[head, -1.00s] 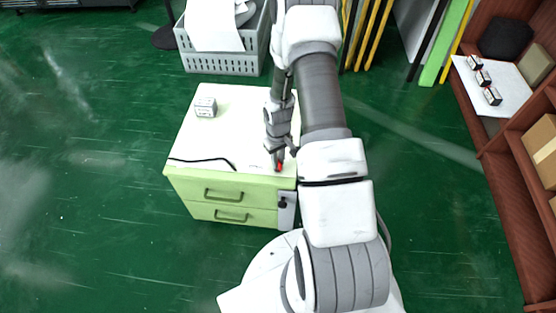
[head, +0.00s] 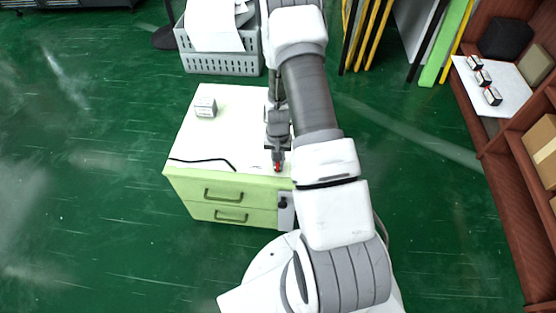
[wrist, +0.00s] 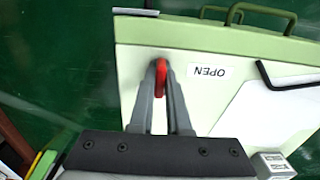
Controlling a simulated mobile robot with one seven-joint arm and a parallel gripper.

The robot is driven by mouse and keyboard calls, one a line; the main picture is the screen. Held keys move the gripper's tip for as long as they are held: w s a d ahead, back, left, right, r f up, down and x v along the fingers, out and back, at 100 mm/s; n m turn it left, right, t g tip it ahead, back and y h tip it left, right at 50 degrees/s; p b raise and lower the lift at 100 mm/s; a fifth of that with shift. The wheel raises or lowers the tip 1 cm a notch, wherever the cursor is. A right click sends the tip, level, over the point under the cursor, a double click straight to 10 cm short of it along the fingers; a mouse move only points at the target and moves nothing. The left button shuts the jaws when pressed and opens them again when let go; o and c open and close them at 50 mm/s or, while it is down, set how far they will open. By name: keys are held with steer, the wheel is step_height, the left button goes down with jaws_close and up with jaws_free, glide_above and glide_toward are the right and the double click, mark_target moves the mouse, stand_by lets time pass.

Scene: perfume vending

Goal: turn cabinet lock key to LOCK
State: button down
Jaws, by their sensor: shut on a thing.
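The cabinet (head: 240,140) is a low light-green unit with a white top and two drawers. A red key (wrist: 161,72) stands at the cabinet's edge in the wrist view, with a white OPEN label (wrist: 208,72) beside it. The LOCK marking cannot be made out. My gripper (wrist: 163,75) is shut on the red key, with its two grey fingers on either side of it. In the head view the red key (head: 278,167) shows just below my gripper (head: 277,160), near the front right corner of the cabinet top.
A small white box (head: 205,107) and a black bent rod (head: 200,161) lie on the cabinet top. A grey crate (head: 222,58) with papers stands behind. A brown shelf (head: 505,160) with boxes is at the right. Green floor is clear to the left.

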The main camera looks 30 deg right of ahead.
stand_by(0.4)
steer(key=c, duration=0.9)
jaws_free()
step_height(320, 180, up, 17)
steer(key=p, duration=0.5)
steer(key=shift+r, duration=0.2)
